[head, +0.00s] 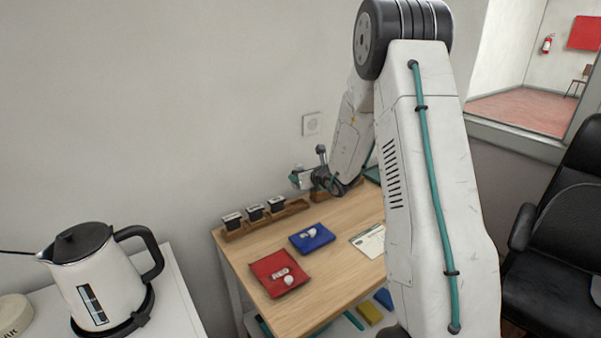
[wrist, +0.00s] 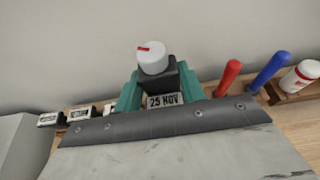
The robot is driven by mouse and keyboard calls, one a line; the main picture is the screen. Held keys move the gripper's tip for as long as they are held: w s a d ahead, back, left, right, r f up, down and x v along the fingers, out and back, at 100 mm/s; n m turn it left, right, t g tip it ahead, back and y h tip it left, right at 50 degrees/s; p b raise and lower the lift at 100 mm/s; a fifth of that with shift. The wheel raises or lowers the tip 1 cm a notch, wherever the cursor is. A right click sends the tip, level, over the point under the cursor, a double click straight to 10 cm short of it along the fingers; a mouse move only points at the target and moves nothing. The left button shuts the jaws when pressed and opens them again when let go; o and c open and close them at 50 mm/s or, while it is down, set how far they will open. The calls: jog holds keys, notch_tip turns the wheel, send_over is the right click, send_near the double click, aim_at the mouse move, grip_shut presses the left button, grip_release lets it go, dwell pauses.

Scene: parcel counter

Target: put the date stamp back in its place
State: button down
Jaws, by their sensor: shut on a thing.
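The date stamp (wrist: 153,60) has a white knob with a red mark, a dark body and a plate reading "25 NOV". My gripper (wrist: 160,88) is shut on it, a teal finger on each side in the wrist view. In the head view my gripper (head: 306,179) is above the back of the wooden table, small and partly hidden by my arm. The stamp's underside is hidden. A wooden stamp rack (head: 236,236) along the back left edge holds three stamps (head: 255,212). Its right end (head: 297,207) looks empty. These stamps also show left of my gripper in the wrist view (wrist: 80,113).
A red pad (head: 268,266) and a blue pad (head: 303,243) lie on the table (head: 331,274), with a paper card (head: 370,241). Red (wrist: 228,77) and blue (wrist: 270,70) sticks and a white bottle (wrist: 300,77) stand right of my gripper. A kettle (head: 93,282) stands at left.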

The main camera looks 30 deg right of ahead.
jog(key=shift+f, duration=0.95)
jog(key=shift+f, duration=0.1)
jog(key=shift+f, duration=0.4)
jog(key=shift+f, duration=0.25)
jog(key=shift+f, duration=0.5)
jog(key=shift+f, duration=0.35)
jog(key=shift+f, duration=1.15)
jog(key=shift+f, duration=0.15)
